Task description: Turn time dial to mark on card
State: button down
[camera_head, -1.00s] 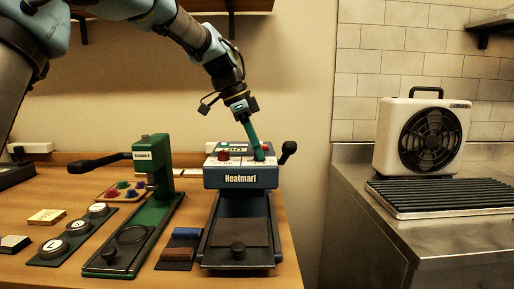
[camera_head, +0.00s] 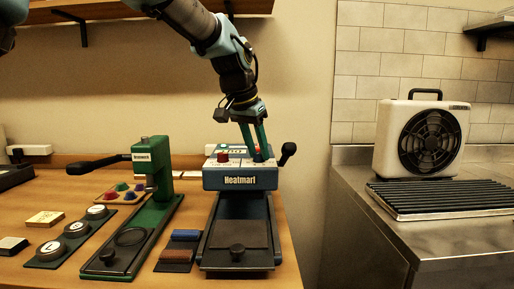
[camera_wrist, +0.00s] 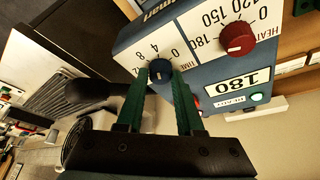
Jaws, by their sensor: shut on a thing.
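The blue time dial (camera_wrist: 160,71) sits on the white front panel of the heat press (camera_head: 240,180), next to the printed TIME scale. A pale line shows on its face; its exact reading is hard to tell. My gripper (camera_wrist: 160,82) has its two green fingers on either side of the dial, shut on it. In the head view my gripper (camera_head: 259,157) reaches down to the right part of the panel, and its fingers hide the dial. I cannot make out a card with a mark in either view.
A red heat dial (camera_wrist: 237,39) and a 180 display (camera_wrist: 237,84) are beside the time dial. The press's black lever knob (camera_head: 288,149) stands close on the right. A green press (camera_head: 152,190) stands left. A fan heater (camera_head: 421,138) is on the steel counter.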

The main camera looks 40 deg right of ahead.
jog(key=n+t, duration=0.1)
jog(key=n, duration=0.3)
jog(key=shift+s+d+n+t+y+p, duration=0.1)
jog(key=shift+s+n+t+y+p, duration=0.05)
jog(key=shift+n+t+y+p, duration=0.2)
jog(key=n+y, duration=0.1)
jog(key=n, duration=0.1)
jog(key=n+t, duration=0.1)
jog(key=n, duration=0.2)
jog(key=shift+s+d+y, duration=0.1)
jog(key=shift+y, duration=0.25)
jog(key=n+y, duration=0.1)
jog(key=n, duration=0.2)
jog(key=n+t+y+p, duration=0.1)
jog(key=n, duration=0.2)
jog(key=shift+d+r, duration=0.1)
jog(key=shift+d, duration=0.05)
jog(key=shift+n+g+y+p, duration=0.25)
jog(key=shift+n+y+p, duration=0.7)
jog(key=shift+n, duration=1)
jog(key=c, duration=0.5)
grip_release()
jog(key=shift+c, duration=0.2)
jog(key=shift+d, duration=0.1)
jog(key=v, duration=1)
jog(key=shift+r, duration=0.3)
